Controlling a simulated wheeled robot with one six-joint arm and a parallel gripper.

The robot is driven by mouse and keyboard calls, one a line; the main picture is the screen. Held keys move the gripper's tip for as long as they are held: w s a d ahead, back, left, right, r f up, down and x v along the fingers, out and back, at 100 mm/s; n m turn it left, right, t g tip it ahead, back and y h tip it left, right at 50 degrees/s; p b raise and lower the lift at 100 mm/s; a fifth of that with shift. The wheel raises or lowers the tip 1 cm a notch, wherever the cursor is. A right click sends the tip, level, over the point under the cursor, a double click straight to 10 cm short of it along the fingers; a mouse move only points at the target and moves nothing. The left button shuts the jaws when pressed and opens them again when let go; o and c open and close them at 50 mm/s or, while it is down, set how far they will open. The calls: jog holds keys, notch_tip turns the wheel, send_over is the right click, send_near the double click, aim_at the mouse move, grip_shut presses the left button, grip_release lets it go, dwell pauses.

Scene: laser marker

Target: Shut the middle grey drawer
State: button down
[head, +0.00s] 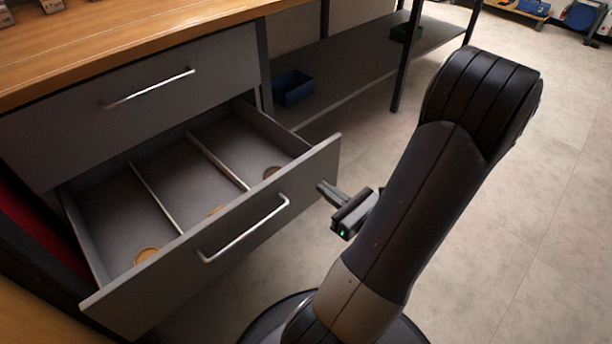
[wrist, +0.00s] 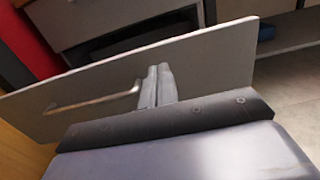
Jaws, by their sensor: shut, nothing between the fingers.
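The middle grey drawer (head: 325,158) is pulled well out from the cabinet in the head view. Two dividers split its inside into three compartments, with a round tan disc in each. Its bar handle (head: 243,230) is on the front panel. My gripper (head: 322,187) is shut and empty, at the right part of the drawer front. In the wrist view my closed fingers (wrist: 158,72) point at the front panel (wrist: 215,62), to the right of the handle (wrist: 92,102). I cannot tell whether the fingertips touch the panel.
A shut upper drawer (head: 150,85) sits under the wooden worktop (head: 130,35). Dark posts hold the shelf. The floor (head: 545,200) on the right is clear.

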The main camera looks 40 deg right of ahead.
aim_at(296, 168)
jog(key=shift+w+a+b, duration=0.15)
jog(key=shift+w+b, duration=0.65)
jog(key=shift+w, duration=2.75)
jog(key=shift+w, duration=0.1)
